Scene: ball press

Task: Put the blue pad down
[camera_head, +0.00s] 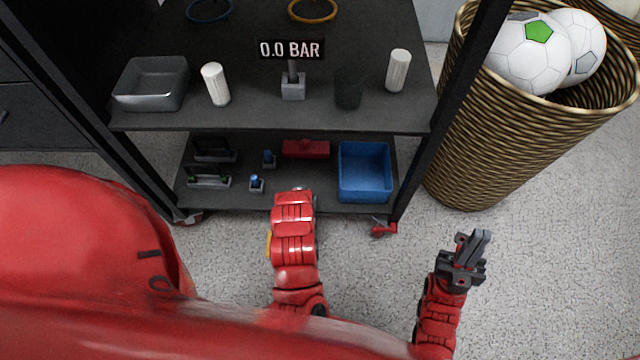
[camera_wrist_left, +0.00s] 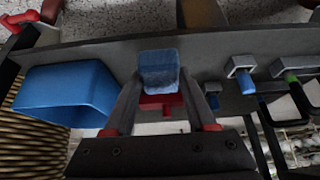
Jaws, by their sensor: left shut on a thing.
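The blue pad (camera_wrist_left: 159,68) is a small block between the fingertips of my left gripper (camera_wrist_left: 158,88) in the left wrist view. That gripper is shut on it, in front of the lower shelf (camera_wrist_left: 215,60). In the head view my left arm reaches from below to the front of the lower shelf (camera_head: 235,204). Its fingers and the pad are hidden there. I cannot tell whether the pad touches the shelf.
A blue bin (camera_head: 364,172) stands at the right of the lower shelf, beside a red object (camera_head: 306,149). Small holders with blue tops (camera_head: 256,183) and dark racks (camera_head: 209,181) are to the left. A wicker basket (camera_head: 465,150) with footballs stands right of the shelf.

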